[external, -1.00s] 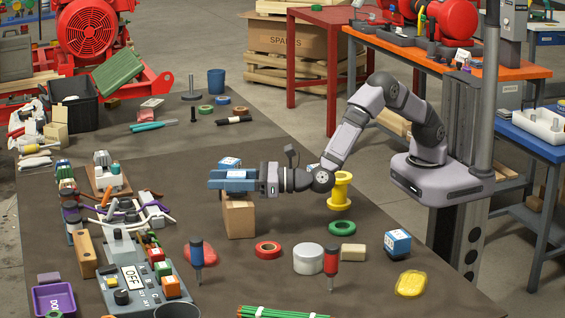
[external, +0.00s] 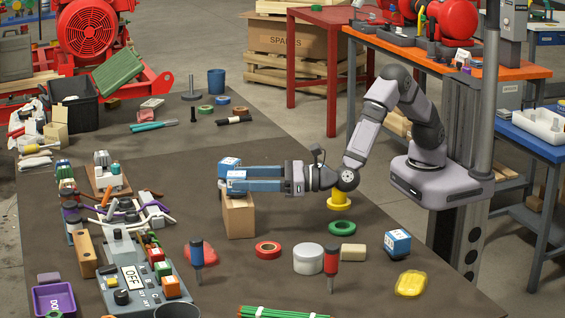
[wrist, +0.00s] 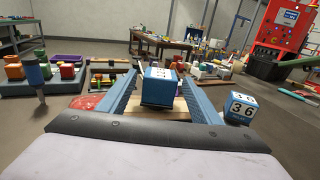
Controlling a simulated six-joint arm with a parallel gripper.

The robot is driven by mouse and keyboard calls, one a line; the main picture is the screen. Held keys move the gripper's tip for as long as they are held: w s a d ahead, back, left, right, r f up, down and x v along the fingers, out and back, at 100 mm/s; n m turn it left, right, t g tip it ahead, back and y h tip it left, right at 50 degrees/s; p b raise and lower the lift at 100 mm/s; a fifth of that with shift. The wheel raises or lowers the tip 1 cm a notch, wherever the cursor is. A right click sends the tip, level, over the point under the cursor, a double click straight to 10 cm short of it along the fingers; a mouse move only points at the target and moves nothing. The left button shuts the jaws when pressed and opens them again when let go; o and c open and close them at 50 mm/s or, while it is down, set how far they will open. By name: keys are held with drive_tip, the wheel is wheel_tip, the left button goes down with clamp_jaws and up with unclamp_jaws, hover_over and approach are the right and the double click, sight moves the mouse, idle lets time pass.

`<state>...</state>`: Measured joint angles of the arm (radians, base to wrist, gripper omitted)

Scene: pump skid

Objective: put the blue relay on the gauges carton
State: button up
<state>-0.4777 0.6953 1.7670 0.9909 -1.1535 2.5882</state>
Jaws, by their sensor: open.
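The blue relay (external: 229,163), a blue block with white labelled faces, sits on top of the small brown gauges carton (external: 238,220) in the external view. In the wrist view the relay (wrist: 160,86) stands between my fingers, with the tan carton top (wrist: 160,113) under it. My gripper (external: 240,178) is open, level, and reaches in from the right. Its blue fingers (wrist: 160,92) lie to either side of the relay, with gaps showing in the wrist view. The near finger partly covers the relay's lower part in the external view.
A second blue labelled block (wrist: 240,107) stands right of my fingers in the wrist view. Another blue-and-white cube (external: 398,243) is at the right of the mat. A yellow spool (external: 340,200) is below my wrist.

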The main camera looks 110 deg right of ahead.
drive_tip(key=shift+b+v, duration=0.5)
drive_tip(key=shift+v, duration=2.35)
drive_tip(key=shift+r, duration=0.1)
